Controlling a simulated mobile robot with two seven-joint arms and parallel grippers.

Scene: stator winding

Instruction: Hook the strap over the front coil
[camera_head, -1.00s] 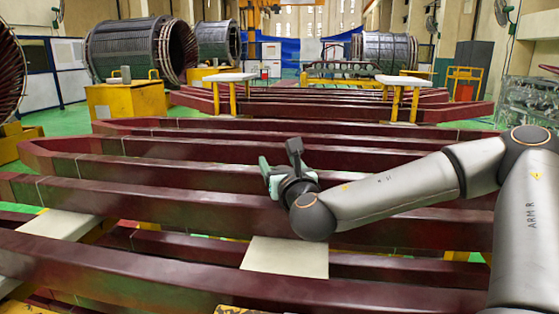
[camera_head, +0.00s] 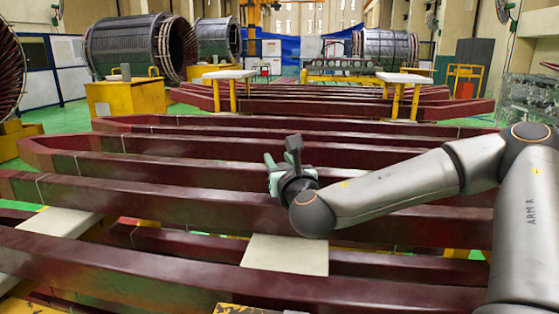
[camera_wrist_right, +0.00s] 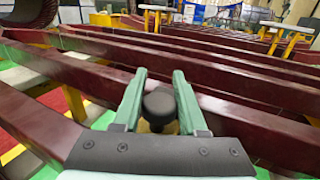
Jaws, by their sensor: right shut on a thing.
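Long maroon coils lie in rows across the head view, and the nearest coil (camera_head: 200,268) runs along the bottom. My right gripper (camera_head: 271,172) is above the coils near the middle, its green fingers pointing left and upward. In the right wrist view, its fingers (camera_wrist_right: 158,88) are on either side of a dark round piece (camera_wrist_right: 159,104), with a small tan part below it. The gripper is shut on this piece. I cannot tell whether it belongs to the strap, and no strap length shows clearly. My left gripper is not in view.
Pale support blocks (camera_head: 285,255) sit under the coils, another at the left (camera_head: 60,222). White-topped yellow stands (camera_head: 403,80) and more coils are behind. A large stator drum (camera_head: 125,50) stands at back left. Air above the coils is clear.

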